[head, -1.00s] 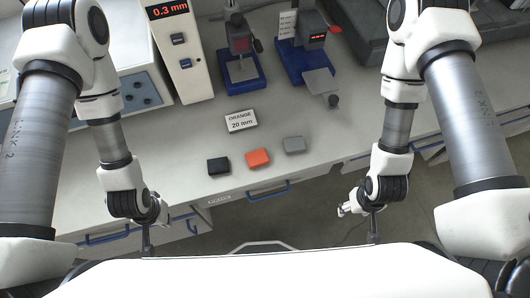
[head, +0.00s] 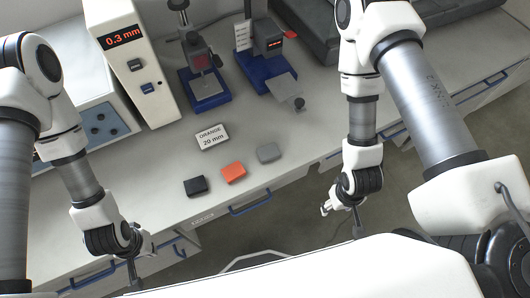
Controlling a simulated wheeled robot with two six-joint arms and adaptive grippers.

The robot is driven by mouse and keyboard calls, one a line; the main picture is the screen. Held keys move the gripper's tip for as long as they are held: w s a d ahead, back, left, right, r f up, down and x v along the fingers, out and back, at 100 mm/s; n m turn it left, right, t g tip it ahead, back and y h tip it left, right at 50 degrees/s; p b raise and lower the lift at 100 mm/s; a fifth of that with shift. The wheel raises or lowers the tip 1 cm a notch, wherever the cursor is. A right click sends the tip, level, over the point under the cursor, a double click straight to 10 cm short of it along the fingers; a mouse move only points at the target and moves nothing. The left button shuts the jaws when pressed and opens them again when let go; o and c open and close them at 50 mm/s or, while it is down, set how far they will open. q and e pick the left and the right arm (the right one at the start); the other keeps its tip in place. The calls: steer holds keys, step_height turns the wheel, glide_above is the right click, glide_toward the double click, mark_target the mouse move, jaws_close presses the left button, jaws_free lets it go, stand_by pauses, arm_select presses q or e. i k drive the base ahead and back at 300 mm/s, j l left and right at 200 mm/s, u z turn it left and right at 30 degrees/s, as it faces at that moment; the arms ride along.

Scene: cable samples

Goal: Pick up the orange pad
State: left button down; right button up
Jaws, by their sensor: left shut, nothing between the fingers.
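The orange pad (head: 233,172) lies flat on the light grey bench top near its front edge. A black pad (head: 196,186) lies just left of it and a grey pad (head: 269,152) just right. A small white sign (head: 212,137) behind it reads "ORANGE 20 mm". My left gripper (head: 132,273) hangs low in front of the bench, to the left of and below the pads, shut and empty. My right gripper (head: 357,219) hangs in front of the bench, right of the pads. My white body partly hides both grippers, and the right one's jaws cannot be made out.
Behind the pads stand a tall instrument reading "0.3 mm" (head: 132,62) and two blue-based testers (head: 206,90) (head: 267,70). A blue drawer handle (head: 250,203) sticks out under the front edge.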

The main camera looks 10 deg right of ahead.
mark_target(234, 171)
steer(key=l+u, duration=0.2)
steer(key=l, duration=0.2)
steer(key=l+u, duration=0.15)
steer(key=l, duration=0.25)
steer(key=k+l+u, duration=0.2)
steer(key=l, duration=0.2)
steer(key=l+u, duration=0.2)
steer(key=l, duration=0.2)
steer(key=k+l+u, duration=0.15)
steer(key=l, duration=0.2)
steer(key=k+l+u, duration=0.2)
steer(key=l, duration=0.2)
